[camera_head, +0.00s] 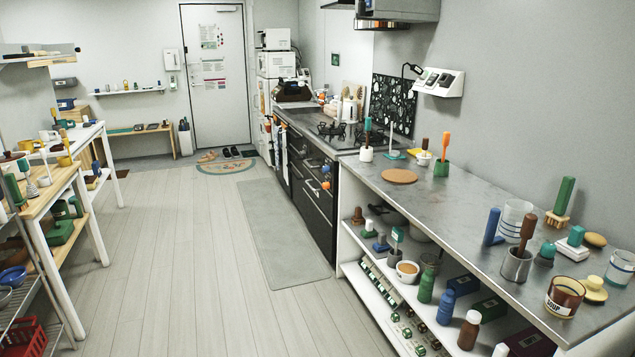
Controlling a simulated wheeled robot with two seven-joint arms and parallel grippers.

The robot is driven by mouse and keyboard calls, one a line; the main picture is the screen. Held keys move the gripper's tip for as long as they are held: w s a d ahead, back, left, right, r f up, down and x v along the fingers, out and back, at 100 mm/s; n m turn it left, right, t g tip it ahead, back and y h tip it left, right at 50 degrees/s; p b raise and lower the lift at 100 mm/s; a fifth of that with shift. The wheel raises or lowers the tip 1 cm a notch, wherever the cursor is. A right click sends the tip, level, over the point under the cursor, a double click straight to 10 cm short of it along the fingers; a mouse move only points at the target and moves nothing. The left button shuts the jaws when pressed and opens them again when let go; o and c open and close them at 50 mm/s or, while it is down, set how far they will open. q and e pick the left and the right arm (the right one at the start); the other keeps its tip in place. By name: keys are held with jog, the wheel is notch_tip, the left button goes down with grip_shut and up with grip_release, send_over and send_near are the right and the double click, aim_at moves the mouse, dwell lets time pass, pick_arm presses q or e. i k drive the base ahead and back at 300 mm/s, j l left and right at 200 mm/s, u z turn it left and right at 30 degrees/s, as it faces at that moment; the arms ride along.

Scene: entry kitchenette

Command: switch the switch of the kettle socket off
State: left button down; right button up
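A white socket box (437,82) with several dark switches or plugs on its sloping face is fixed to the right wall, above the grey counter. A black plug or cable (412,70) shows at its left end. Which socket is the kettle's, and how its switch is set, is too small to tell. A pale, kettle-like object (349,110) stands at the far end of the counter, behind the hob; I cannot tell for sure that it is the kettle. Neither of my grippers is in view.
The grey counter (425,200) runs along the right, with a round brown board (399,176), brushes and jars on it. Shelves below it hold bottles and boxes. The pale floor (210,270) is clear up to the grey mat (270,233). Wooden tables stand at left.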

aim_at(434, 78)
jog(key=i, duration=1.4)
jog(key=i+j+z, duration=0.15)
jog(key=i+z, duration=0.3)
jog(key=i+j+z, duration=1.3)
jog(key=j, duration=0.25)
